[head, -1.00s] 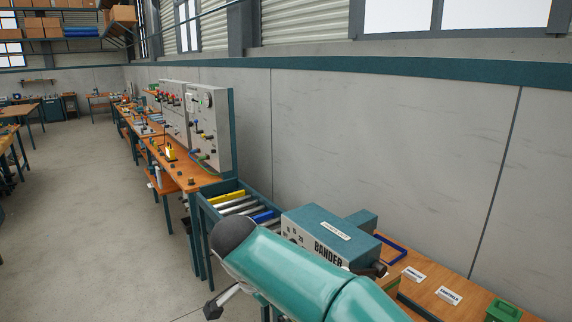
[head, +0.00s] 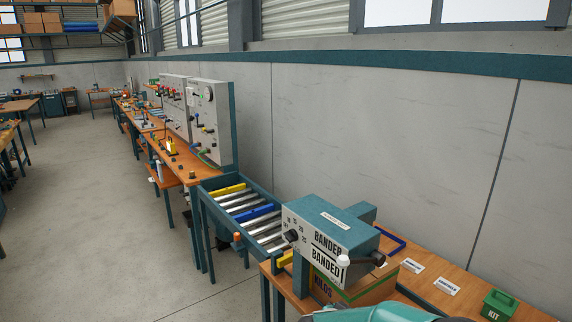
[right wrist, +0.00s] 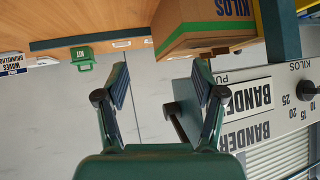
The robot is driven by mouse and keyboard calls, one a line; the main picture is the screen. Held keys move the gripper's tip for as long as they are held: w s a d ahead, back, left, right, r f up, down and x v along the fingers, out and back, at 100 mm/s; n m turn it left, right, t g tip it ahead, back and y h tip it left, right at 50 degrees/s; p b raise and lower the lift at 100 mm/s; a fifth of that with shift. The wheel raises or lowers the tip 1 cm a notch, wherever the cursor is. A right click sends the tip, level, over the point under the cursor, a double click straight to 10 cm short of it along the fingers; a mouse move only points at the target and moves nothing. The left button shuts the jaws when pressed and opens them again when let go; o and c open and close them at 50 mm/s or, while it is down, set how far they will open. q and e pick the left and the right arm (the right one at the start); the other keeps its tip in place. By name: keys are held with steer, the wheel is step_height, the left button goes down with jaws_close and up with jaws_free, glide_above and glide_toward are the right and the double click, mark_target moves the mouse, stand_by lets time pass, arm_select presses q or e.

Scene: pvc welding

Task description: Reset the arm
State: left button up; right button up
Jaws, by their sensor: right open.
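My right gripper (right wrist: 160,90) is open in the right wrist view, with nothing between its fingers. The bander machine (right wrist: 250,115) and a cardboard box marked KILOS (right wrist: 200,22) lie beyond it. In the head view, only a piece of my teal arm shows at the bottom edge; no gripper can be seen there. The bander (head: 328,235) stands on the bench with its dial and lettering in plain sight. The box (head: 350,290) sits under the bander. My left gripper is in neither view.
A roller conveyor (head: 206,188) with yellow and blue parts leads to the bander. A green kit box (head: 499,305) and white label cards (head: 447,286) are on the wooden bench. A panel board (head: 210,125) stands behind. The floor at left is clear.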

steer(key=s+f+n+g+y, duration=0.1)
steer(key=s+f+n+y, duration=0.2)
steer(key=s+f, duration=0.55)
steer(key=s+f+n+g+y, duration=0.25)
steer(key=s+f, duration=0.35)
steer(key=f, duration=0.5)
steer(key=s+a+f+g+y, duration=0.1)
steer(key=s+f+g+y, duration=0.1)
steer(key=s, duration=0.7)
steer(key=s+a+f+n+g+y, duration=0.1)
steer(key=s+f+g+y, duration=0.1)
steer(key=s, duration=0.8)
steer(key=shift+a+b, duration=0.4)
steer(key=shift+b, duration=0.05)
steer(key=shift+y, duration=0.25)
